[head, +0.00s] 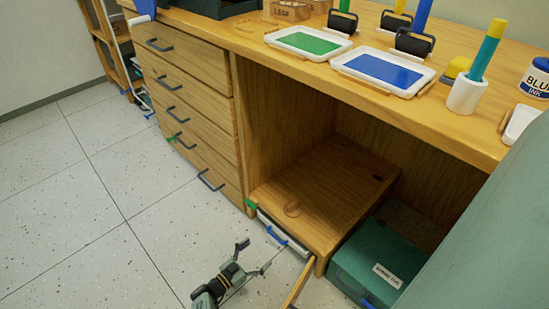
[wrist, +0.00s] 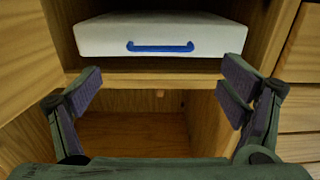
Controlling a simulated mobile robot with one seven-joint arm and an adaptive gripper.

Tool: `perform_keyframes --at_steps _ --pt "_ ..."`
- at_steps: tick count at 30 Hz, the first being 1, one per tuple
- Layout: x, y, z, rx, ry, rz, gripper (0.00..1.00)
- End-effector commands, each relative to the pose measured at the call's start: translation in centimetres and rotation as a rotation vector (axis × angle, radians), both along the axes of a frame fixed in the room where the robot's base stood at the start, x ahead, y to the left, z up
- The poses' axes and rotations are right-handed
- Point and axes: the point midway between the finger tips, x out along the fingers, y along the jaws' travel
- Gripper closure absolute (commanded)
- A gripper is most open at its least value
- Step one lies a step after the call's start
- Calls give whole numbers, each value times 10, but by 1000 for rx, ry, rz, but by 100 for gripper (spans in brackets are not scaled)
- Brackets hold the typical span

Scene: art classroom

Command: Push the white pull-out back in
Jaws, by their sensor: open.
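The white pull-out (head: 268,226) with a blue handle shows at the front of the low wooden unit under the table. In the wrist view the white pull-out (wrist: 160,28) and its blue handle lie beyond my fingers, toward the top of the picture. How far it sticks out is hard to tell. My gripper (head: 256,258) is low in front of it, apart from it. In the wrist view my gripper (wrist: 162,87) is open and empty, with one finger on each side. A wooden panel, seemingly an open door (head: 300,284), stands just right of my gripper.
Wooden drawers (head: 188,95) with dark handles stand to the left. A green labelled box (head: 365,270) sits to the right on the floor. The tabletop holds a green tray (head: 308,42), a blue tray (head: 384,70) and other art items. The tiled floor (head: 85,215) at left is clear.

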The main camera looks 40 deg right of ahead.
Motion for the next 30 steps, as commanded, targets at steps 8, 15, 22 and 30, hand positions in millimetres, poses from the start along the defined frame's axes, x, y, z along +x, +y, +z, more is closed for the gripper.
perform_keyframes --at_steps 8,15,22,30 --pt "4 -54 -1 -2 -3 -2 10" --pt "8 -86 -1 -1 -3 2 10" --pt "9 -94 1 -1 -3 5 10" --pt "9 -94 1 -1 -3 5 16"
